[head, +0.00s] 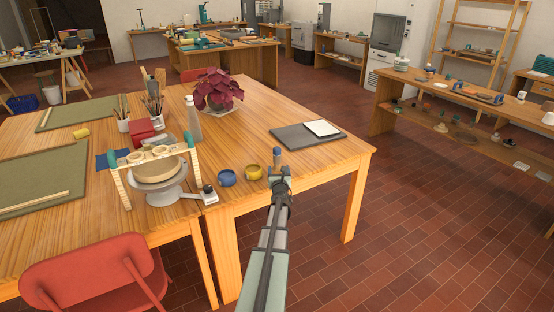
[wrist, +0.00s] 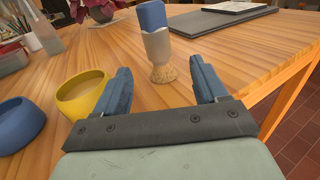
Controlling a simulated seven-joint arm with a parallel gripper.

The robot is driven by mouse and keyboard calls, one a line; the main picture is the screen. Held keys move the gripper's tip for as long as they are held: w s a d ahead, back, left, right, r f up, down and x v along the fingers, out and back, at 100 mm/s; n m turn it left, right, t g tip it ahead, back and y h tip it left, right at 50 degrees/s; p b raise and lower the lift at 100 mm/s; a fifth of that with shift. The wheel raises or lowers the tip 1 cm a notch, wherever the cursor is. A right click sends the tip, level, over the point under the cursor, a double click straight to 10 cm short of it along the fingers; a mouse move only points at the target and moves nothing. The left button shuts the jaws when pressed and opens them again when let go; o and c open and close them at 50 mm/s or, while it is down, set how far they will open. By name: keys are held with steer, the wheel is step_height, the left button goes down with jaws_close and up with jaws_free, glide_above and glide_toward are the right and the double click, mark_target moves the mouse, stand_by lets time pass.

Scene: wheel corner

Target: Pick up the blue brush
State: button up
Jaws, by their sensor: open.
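The brush also shows in the head view (head: 277,158), just beyond my gripper (head: 279,178). In the wrist view my gripper (wrist: 161,75) is open, its two blue-grey fingers apart and low over the table. The brush is ahead of the fingertips, in line with the gap between them, and nothing is held.
A yellow bowl (wrist: 84,95) is close beside my left finger, with a blue bowl (wrist: 17,125) further left. A dark board (head: 293,138) with a white tile (head: 323,128) lies beyond the brush. A potted red plant (head: 218,90) stands further back.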

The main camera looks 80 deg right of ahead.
mark_target(278, 161)
steer(key=x, duration=0.6)
steer(key=shift+w+d, duration=0.1)
steer(key=shift+d, duration=0.15)
steer(key=shift+r+x, duration=0.2)
steer(key=shift+x, duration=0.7)
steer(key=shift+r+x, duration=0.2)
steer(key=shift+x, duration=0.65)
steer(key=shift+r+x, duration=0.15)
steer(key=shift+x, duration=0.75)
steer(key=shift+w+a, duration=0.1)
steer(key=shift+w, duration=0.05)
steer(key=c, duration=1)
